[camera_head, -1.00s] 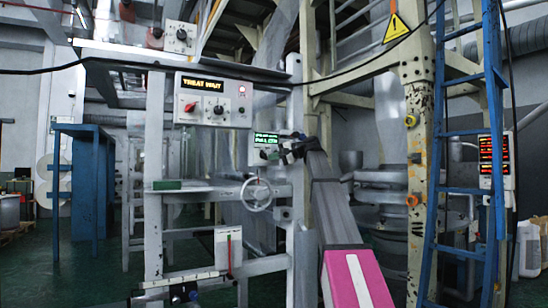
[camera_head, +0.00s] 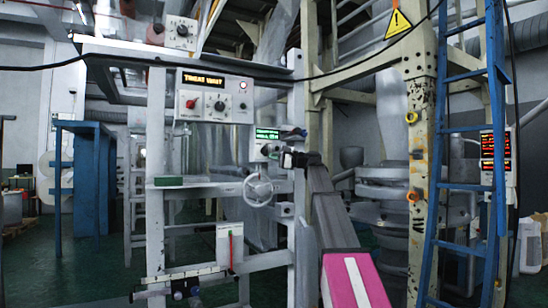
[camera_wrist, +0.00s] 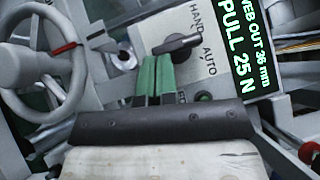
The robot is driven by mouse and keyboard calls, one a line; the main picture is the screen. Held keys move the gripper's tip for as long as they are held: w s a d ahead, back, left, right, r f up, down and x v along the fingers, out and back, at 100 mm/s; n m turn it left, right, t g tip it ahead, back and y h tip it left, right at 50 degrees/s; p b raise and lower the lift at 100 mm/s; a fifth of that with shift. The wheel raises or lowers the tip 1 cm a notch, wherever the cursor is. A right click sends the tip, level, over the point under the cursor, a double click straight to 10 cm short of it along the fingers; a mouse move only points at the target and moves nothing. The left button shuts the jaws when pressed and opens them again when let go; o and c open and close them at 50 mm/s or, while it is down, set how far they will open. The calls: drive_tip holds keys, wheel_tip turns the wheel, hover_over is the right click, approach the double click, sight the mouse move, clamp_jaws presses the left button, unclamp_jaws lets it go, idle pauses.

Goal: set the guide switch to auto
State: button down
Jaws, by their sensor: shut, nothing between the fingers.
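The guide switch (camera_wrist: 176,44) is a black knob on a pale panel (camera_wrist: 205,88) marked HAND and AUTO in the wrist view. Its lever lies roughly level across the picture; I cannot tell which mark it is set to. My gripper (camera_wrist: 156,62) is shut and empty, its two green-padded fingers side by side. Their tips are just below the knob in the picture; I cannot tell whether they touch it. In the head view my gripper (camera_head: 284,154) is at the right side of the small guide box (camera_head: 258,151), and the knob is too small to read.
A green-lettered display (camera_wrist: 235,45) is right of the switch, showing "PULL 25 N". A grey handwheel (camera_wrist: 72,72) is at left, also below the box in the head view (camera_head: 258,190). A "TREAT WAIT" panel (camera_head: 214,115) hangs upper left. A blue ladder (camera_head: 440,180) stands right.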

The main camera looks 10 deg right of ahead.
drive_tip(key=m, duration=0.1)
drive_tip(key=m+t+y, duration=0.1)
drive_tip(key=m+t, duration=0.1)
drive_tip(key=shift+s+a+f+m+y, duration=0.15)
drive_tip(key=shift+a+f+m+y, duration=0.15)
drive_tip(key=shift+a+f+y, duration=0.1)
drive_tip(key=shift+s, duration=0.1)
